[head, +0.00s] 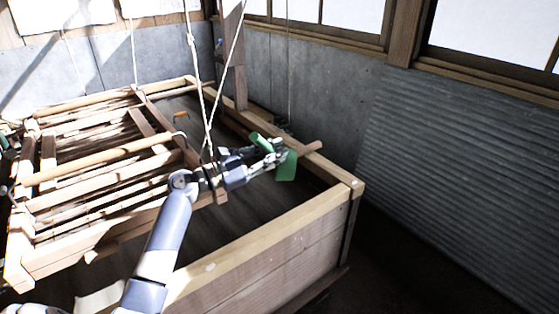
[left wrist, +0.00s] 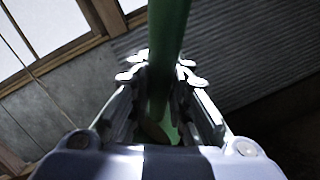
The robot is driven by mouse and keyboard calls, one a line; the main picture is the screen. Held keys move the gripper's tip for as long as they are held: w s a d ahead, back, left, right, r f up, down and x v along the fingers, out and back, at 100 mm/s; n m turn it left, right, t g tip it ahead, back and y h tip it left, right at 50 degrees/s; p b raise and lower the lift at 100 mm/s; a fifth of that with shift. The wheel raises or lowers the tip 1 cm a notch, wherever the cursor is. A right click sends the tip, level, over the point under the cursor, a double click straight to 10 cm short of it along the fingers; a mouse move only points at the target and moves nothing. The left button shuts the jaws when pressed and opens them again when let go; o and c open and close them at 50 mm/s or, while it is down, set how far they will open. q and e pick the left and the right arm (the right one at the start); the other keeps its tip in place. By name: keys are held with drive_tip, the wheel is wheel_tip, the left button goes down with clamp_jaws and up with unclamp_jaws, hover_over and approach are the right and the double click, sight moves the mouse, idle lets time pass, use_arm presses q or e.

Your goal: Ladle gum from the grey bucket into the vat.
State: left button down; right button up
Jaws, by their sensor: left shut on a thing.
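My left gripper (head: 272,157) is shut on the green ladle (head: 287,168), over the far right part of the vat (head: 265,241). The ladle's green handle (left wrist: 168,40) runs up between the fingers in the left wrist view. The vat is a large wooden box with a dark inside; I cannot tell its liquid level or whether the ladle holds any gum. I cannot make out the grey bucket in either view. My right gripper is not in view.
A slatted wooden mould frame (head: 28,267) covers the vat's left part. Pale ropes (head: 205,100) hang down close to my left wrist. A corrugated wall (head: 460,180) stands beyond the vat on the right. The vat's near right interior is uncovered.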

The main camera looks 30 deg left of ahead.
use_arm(q)
drive_tip(key=shift+s+a+f+n+t+h+b, duration=0.2)
drive_tip(key=shift+s+a+f+n+t+b, duration=0.25)
drive_tip(key=shift+b, duration=0.6)
drive_tip(key=shift+s+a+f+n+t+h+b, duration=0.1)
drive_tip(key=shift+s+a+n+t+h+b, duration=0.1)
drive_tip(key=shift+a+t+b, duration=0.65)
drive_tip(key=shift+d+g, duration=0.25)
drive_tip(key=shift+g, duration=0.05)
